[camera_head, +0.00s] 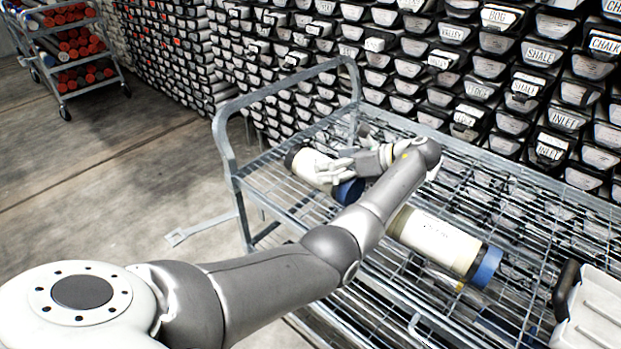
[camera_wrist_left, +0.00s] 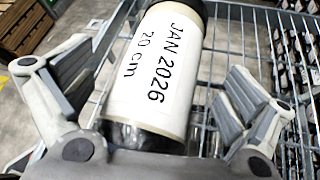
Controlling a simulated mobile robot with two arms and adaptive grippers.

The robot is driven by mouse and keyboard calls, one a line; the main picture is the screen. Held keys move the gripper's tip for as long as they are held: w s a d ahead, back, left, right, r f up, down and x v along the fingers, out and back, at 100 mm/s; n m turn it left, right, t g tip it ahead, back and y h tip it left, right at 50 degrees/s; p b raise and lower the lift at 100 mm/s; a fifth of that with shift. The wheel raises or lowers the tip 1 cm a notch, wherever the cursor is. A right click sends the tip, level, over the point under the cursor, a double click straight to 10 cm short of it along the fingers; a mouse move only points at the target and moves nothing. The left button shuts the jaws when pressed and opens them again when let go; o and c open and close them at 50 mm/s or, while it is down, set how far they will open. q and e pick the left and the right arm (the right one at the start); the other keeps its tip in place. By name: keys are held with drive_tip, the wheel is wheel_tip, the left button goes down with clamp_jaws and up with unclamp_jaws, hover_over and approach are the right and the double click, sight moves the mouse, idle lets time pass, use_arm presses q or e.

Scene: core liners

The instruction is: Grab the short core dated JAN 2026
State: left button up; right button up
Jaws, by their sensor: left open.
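The short core (camera_head: 310,166) lies on the wire shelf of the cart in the head view, with a black end at the left and a blue end cap at the right. In the left wrist view the core (camera_wrist_left: 157,67) carries a white label reading "JAN 2026" and "20 cm". My left gripper (camera_head: 335,172) is at this core. In the left wrist view its two open fingers (camera_wrist_left: 160,95) stand either side of the core, with a visible gap on each side. My right gripper is in neither view.
A second core (camera_head: 436,240) with a white label and blue end cap lies on the cart (camera_head: 237,167) to the right, close to my left arm. A pale container (camera_head: 592,318) stands at the right edge. Shelves of labelled boxes (camera_head: 525,85) line the back. A red-core cart (camera_head: 75,50) stands far left.

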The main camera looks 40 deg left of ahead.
use_arm(q)
drive_tip(key=shift+a+f, duration=0.1)
drive_tip(key=shift+a, duration=0.2)
drive_tip(key=shift+d, duration=0.25)
drive_tip(key=shift+c, duration=1.6)
drive_tip(key=c, duration=1.4)
drive_tip(key=shift+r, duration=0.25)
drive_tip(key=shift+c, duration=1.1)
drive_tip(key=shift+a+f, duration=0.1)
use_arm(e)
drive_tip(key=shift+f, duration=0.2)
